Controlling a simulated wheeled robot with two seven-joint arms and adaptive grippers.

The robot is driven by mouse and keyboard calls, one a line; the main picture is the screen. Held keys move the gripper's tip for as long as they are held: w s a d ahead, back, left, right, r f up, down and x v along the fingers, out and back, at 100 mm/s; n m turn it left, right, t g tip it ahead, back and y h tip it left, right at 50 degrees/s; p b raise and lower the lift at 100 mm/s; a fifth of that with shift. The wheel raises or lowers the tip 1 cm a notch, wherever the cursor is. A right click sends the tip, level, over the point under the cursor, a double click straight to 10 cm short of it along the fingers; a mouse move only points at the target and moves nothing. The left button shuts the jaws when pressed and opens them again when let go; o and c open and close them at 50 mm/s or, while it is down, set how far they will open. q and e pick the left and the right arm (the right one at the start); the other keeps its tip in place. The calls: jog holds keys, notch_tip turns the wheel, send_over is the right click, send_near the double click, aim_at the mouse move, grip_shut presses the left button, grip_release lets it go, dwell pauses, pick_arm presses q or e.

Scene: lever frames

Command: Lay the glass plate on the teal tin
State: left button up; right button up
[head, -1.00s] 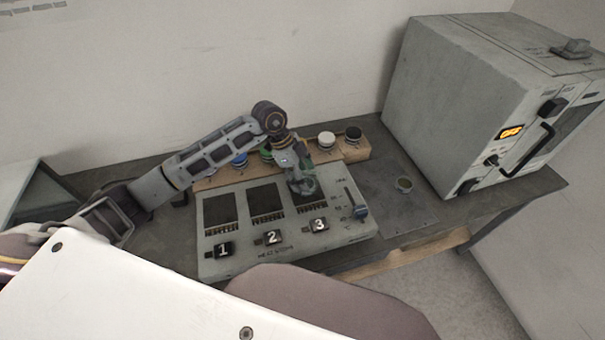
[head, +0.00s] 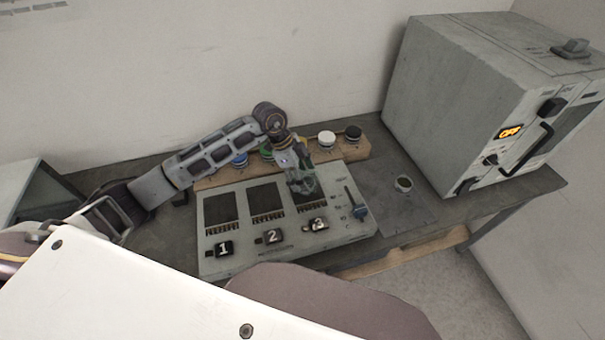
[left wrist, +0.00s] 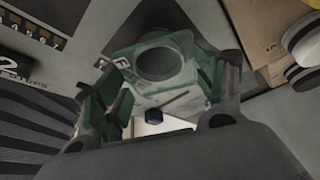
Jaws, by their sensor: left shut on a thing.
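My left gripper (head: 303,185) is over the panel at frame 3, pointing down. In the left wrist view its fingers (left wrist: 165,90) are shut on a pale green, see-through piece, which looks like the glass plate (left wrist: 128,65). A round grey shape shows on or through it; I cannot tell which. In the head view the plate is hard to make out against the fingers. My right gripper is not in view.
The grey panel (head: 225,262) has three dark frames, numbered levers and a blue-knobbed slider (head: 360,212). Behind it a wooden rack (head: 215,180) holds several coloured round caps. A large grey oven-like box (head: 455,100) reading OFF stands at right. The table around the tin is clear.

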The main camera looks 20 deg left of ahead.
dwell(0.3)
pick_arm(q)
jog(key=o, duration=1.5)
jog(key=shift+r, duration=0.15)
jog(key=shift+r+p, duration=3.05)
jog(key=shift+r, duration=0.35)
jog(key=shift+s+f, duration=0.1)
